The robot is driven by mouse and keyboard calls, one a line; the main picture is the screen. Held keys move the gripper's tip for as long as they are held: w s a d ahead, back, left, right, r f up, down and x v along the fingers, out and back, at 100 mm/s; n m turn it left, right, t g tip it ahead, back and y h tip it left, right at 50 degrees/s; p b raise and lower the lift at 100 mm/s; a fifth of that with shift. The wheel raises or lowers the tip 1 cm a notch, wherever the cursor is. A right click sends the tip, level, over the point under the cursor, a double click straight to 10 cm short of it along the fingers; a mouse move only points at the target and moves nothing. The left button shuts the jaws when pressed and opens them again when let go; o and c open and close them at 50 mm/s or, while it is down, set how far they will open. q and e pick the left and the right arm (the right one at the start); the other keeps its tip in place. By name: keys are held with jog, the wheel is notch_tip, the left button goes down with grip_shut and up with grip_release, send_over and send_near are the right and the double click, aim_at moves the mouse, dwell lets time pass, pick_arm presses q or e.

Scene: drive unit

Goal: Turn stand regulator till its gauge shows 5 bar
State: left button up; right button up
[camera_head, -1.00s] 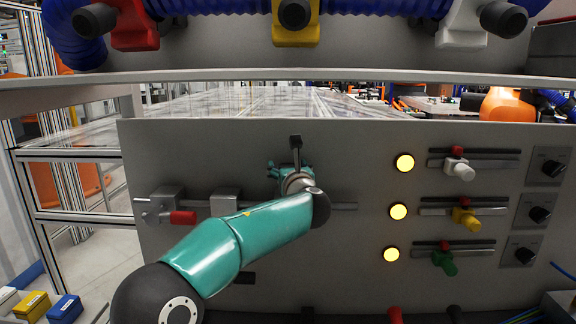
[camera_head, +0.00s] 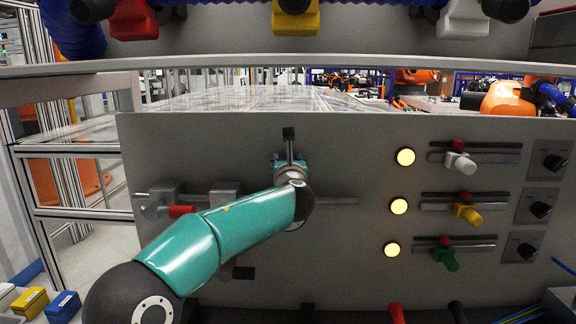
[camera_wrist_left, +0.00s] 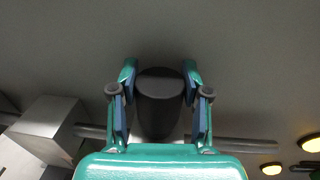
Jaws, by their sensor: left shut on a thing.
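My left gripper (camera_head: 290,162) reaches the upper middle of the grey panel, largely hidden behind its own wrist. In the left wrist view its two fingers (camera_wrist_left: 160,78) are shut on a dark, rounded knob (camera_wrist_left: 160,88), which I take to be the stand regulator. The fingers sit on either side of it. A small dark part (camera_head: 288,134) stands on the panel just above the gripper; I cannot tell whether it is the gauge. No gauge face or reading can be made out. My right gripper is not in view.
A pipe with a red-handled valve (camera_head: 181,211) and a grey block (camera_head: 225,192) is left of the gripper. Lit yellow lamps (camera_head: 405,157), coloured sliders (camera_head: 460,163) and dark knobs (camera_head: 555,161) are at right. A shelf edge (camera_head: 300,69) crosses above.

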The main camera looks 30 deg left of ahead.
pick_arm(q)
jog(key=o, duration=1.2)
jog(key=shift+c, duration=0.2)
jog(key=v, duration=1.2)
jog(key=shift+f, duration=0.1)
